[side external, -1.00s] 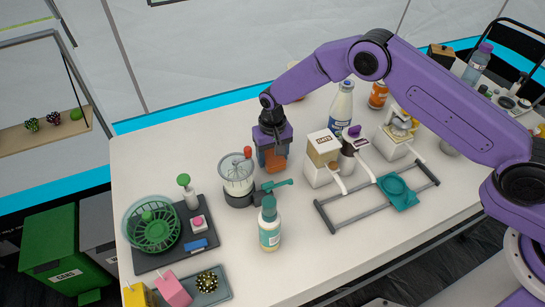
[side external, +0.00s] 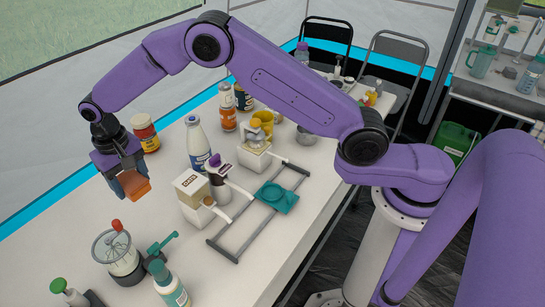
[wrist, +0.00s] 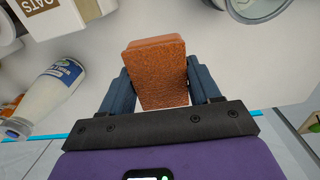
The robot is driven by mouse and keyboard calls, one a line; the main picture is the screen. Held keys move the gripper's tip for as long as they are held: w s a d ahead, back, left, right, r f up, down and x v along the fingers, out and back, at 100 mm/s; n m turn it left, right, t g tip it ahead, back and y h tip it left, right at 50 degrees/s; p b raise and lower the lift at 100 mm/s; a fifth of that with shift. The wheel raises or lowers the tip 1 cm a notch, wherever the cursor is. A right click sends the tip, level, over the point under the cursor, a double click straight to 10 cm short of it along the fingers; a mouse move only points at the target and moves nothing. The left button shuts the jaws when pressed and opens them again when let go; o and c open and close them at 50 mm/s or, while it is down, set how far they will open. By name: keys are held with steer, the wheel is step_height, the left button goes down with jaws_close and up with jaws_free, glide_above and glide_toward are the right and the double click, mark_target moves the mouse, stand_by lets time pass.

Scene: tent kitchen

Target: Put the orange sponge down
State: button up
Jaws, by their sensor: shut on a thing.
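The orange sponge (side external: 135,187) is a small block held between the two fingers of my gripper (side external: 128,180). In the side view it hangs over the white table, at the left of the oats box. The sponge tilts a little there, and it looks clear of the table, though the gap is hard to judge. In the wrist view the sponge (wrist: 160,72) fills the space between the dark blue fingers of my gripper (wrist: 159,80), and pale table surface shows around it.
The oats box (side external: 193,200) and a milk bottle (side external: 198,145) stand right of the sponge. A grey rack (side external: 232,255) lies further right. Bare table lies around the sponge.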

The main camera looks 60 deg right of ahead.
step_height(320, 180, up, 10)
steer(key=w+d+r+m, duration=0.15)
steer(key=d+m, duration=0.25)
steer(key=d, duration=1.4)
steer(key=s+d+r+m, duration=0.1)
steer(key=s+d+m, duration=0.1)
steer(key=s+d, duration=0.5)
steer(key=s+d+m, duration=0.2)
steer(key=s+d, duration=0.1)
steer(key=d, duration=0.8)
steer(key=s+d+m, duration=0.2)
steer(key=s+d, duration=0.2)
steer(key=s, duration=0.3)
steer(key=s+d+m, duration=0.3)
steer(key=s+d, duration=0.1)
steer(key=s, duration=0.4)
steer(key=s+a+f+m, duration=0.1)
steer(key=s+m, duration=0.2)
steer(key=s, duration=0.5)
steer(key=s+a+f+m, duration=0.2)
steer(key=s, duration=0.6)
glide_above(330, 160)
steer(key=f, duration=2)
steer(key=shift+s, duration=0.2)
steer(key=shift+w+f, duration=0.1)
steer(key=shift+f, duration=0.1)
steer(key=shift+w+d+f, duration=0.1)
steer(key=shift+f, duration=1.55)
